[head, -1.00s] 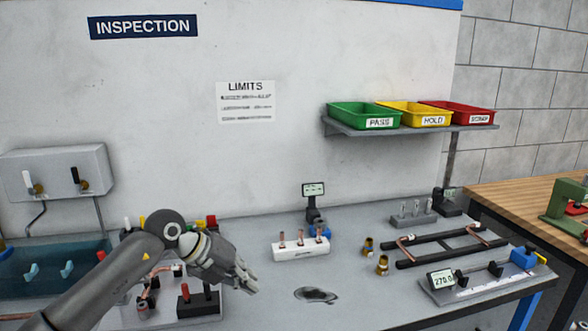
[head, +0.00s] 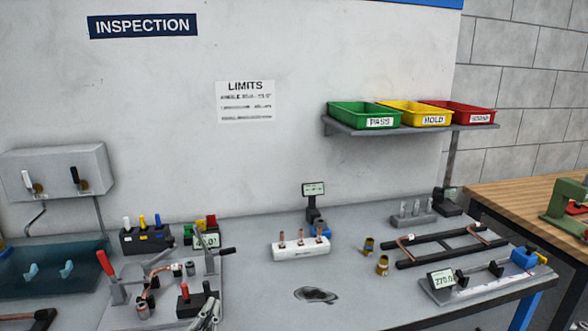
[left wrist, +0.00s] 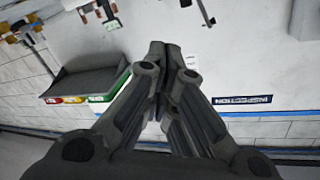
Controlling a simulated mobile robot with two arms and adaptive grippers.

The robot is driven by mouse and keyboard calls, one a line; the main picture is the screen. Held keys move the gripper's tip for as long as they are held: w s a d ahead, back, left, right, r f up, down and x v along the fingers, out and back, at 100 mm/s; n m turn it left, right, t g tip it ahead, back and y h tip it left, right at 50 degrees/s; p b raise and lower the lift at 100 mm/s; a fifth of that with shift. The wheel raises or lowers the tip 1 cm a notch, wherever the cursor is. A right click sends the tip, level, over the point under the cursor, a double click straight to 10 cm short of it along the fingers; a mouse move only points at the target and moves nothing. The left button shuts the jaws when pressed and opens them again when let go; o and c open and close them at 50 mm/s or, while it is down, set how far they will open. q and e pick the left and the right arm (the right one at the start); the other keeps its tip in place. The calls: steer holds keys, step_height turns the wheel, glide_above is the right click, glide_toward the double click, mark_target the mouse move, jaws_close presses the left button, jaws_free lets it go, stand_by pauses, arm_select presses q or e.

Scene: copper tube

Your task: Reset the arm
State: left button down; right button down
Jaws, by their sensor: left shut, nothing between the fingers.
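My left gripper (head: 208,314) shows only as grey fingertips at the bottom edge of the head view, in front of the bending fixture (head: 170,268). The left wrist view shows this gripper (left wrist: 166,52) shut, its fingers together and empty. That view looks upside down at the wall, shelf and bins. My left arm's links are out of the head view. My right gripper is in neither view.
The inspection bench (head: 345,300) holds a white block with copper pieces (head: 300,246), brass fittings (head: 382,265), a tube frame (head: 450,246) and a length gauge (head: 485,283). Green (head: 362,115), yellow (head: 412,113) and red (head: 460,111) bins sit on a wall shelf.

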arm_select(q)
steer(key=s+a+f+n+g+y, duration=0.25)
steer(key=s+a+f+g, duration=0.2)
steer(key=s+f, duration=0.45)
steer(key=s+f+g+h, duration=0.1)
steer(key=s+f+g, duration=0.25)
steer(key=s, duration=0.35)
steer(key=s+d+f+n+g+h, duration=0.1)
steer(key=s+f+g, duration=0.25)
steer(key=s, duration=0.25)
steer(key=s+f+g, duration=0.3)
steer(key=s+f, duration=0.1)
steer(key=s, duration=0.3)
step_height(320, 180, down, 28)
steer(key=s+g, duration=0.1)
steer(key=s, duration=0.1)
steer(key=s+a+f+g, duration=0.1)
steer(key=s+a+f, duration=0.2)
steer(key=s+f, duration=1.1)
steer(key=shift+s+f, duration=0.35)
steer(key=shift+s, duration=0.75)
